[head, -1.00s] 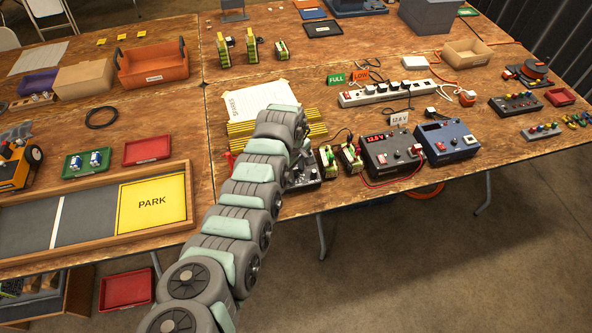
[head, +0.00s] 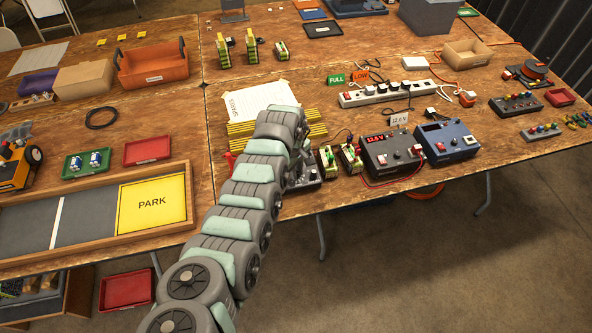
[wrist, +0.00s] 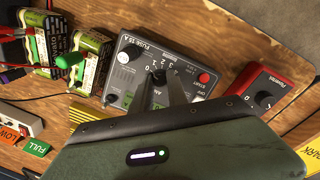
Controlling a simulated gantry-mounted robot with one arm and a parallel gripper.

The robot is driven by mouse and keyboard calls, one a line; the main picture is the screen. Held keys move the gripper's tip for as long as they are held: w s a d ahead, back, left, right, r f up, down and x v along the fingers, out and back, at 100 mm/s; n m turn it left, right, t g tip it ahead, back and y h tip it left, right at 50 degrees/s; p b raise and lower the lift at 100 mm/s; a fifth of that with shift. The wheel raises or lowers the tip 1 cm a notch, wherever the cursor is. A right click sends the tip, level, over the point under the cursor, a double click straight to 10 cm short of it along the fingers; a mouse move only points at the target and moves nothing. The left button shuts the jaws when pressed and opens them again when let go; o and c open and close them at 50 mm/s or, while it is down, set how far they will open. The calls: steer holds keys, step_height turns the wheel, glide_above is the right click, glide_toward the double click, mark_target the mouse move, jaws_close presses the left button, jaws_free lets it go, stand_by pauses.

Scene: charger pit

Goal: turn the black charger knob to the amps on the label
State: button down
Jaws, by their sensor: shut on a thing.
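The grey charger box (wrist: 128,62) lies below my gripper in the wrist view, with a numbered dial, a red button and printed text that seems to read FUSE 15 A. The black knob (wrist: 158,75) is in the middle of the dial, between my fingertips and mostly hidden by them. My gripper (wrist: 163,82) is shut on the knob. The exact number the knob points at cannot be read. In the head view the same box (head: 310,182) shows only partly beside my arm, which hides the gripper and knob.
Green-and-yellow battery packs (wrist: 88,55) stand close beside the box. A red box with a black knob (wrist: 262,98) is on its other side. In the head view, a dark charger with a red display (head: 392,155) and a blue one (head: 450,142) stand to the right, with loose cables between.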

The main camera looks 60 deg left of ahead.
steer(key=shift+m, duration=0.4)
steer(key=shift+w+m, duration=0.15)
steer(key=shift+m, duration=0.55)
steer(key=m, duration=0.4)
steer(key=shift+g, duration=0.4)
steer(key=m+b, duration=0.1)
steer(key=m, duration=0.2)
steer(key=shift+d+f+m+g, duration=0.1)
steer(key=shift+m+g, duration=0.2)
steer(key=shift+m, duration=0.1)
steer(key=m, duration=0.2)
steer(key=shift+m+b, duration=0.3)
steer(key=shift+m, duration=0.1)
steer(key=m+p, duration=0.1)
steer(key=m, duration=0.4)
steer(key=shift+g+y, duration=0.4)
steer(key=m+p, duration=0.2)
steer(key=m, duration=0.1)
steer(key=shift+w+d+m, duration=0.1)
steer(key=shift+m, duration=0.2)
steer(key=shift+m+y+p, duration=0.3)
steer(key=shift+m+p, duration=0.3)
steer(key=shift+m, duration=0.4)
